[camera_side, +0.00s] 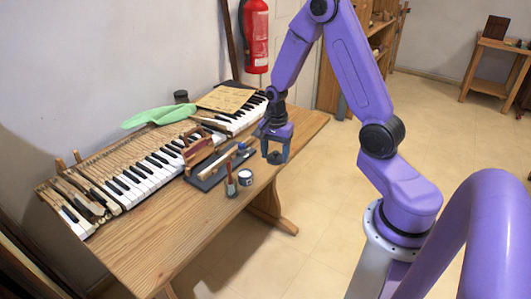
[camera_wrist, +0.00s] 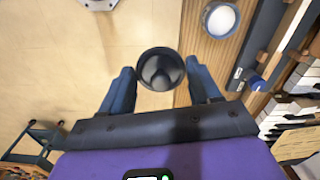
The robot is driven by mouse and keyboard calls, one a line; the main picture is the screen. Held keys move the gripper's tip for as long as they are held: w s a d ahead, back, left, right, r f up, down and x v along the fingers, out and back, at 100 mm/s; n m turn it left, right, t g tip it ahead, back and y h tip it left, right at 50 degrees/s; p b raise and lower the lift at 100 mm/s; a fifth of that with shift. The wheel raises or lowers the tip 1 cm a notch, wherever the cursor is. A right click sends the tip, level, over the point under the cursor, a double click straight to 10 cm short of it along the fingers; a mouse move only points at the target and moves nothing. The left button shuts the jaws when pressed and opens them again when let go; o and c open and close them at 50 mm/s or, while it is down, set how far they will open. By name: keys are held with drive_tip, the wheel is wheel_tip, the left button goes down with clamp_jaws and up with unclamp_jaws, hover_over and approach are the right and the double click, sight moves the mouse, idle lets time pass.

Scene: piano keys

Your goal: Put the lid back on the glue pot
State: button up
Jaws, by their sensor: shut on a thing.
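The glue pot (camera_side: 245,177) is a small dark pot with a pale top, standing near the front edge of the wooden table. Its open white inside shows in the wrist view (camera_wrist: 221,19), up and to the right of my gripper. The round dark lid (camera_side: 274,158) is between the fingers of my gripper (camera_side: 276,152), which is shut on it. The lid is held in the air, apart from the pot and to its right in the side view. In the wrist view, the lid (camera_wrist: 161,68) shows as a dark ring between both fingertips.
A brush (camera_side: 231,182) stands upright just left of the pot. A dark mat with tools (camera_side: 209,177) lies behind it. Piano keys (camera_side: 150,172) run along the table (camera_side: 181,228), with a green cloth (camera_side: 158,116) beyond. The table's front left is clear.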

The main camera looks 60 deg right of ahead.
drive_tip(key=s+a+r, duration=0.1)
drive_tip(key=s+r, duration=0.1)
drive_tip(key=s, duration=0.2)
drive_tip(key=w+a+f, duration=0.2)
drive_tip(key=w+a, duration=0.1)
drive_tip(key=w, duration=1)
drive_tip(key=shift+w+f, duration=0.2)
drive_tip(key=shift+f, duration=3)
drive_tip(key=shift+f, duration=0.2)
drive_tip(key=o, duration=1.1)
drive_tip(key=shift+o, duration=0.7)
drive_tip(key=shift+r, duration=0.15)
wheel_tip(320, 180, up, 7)
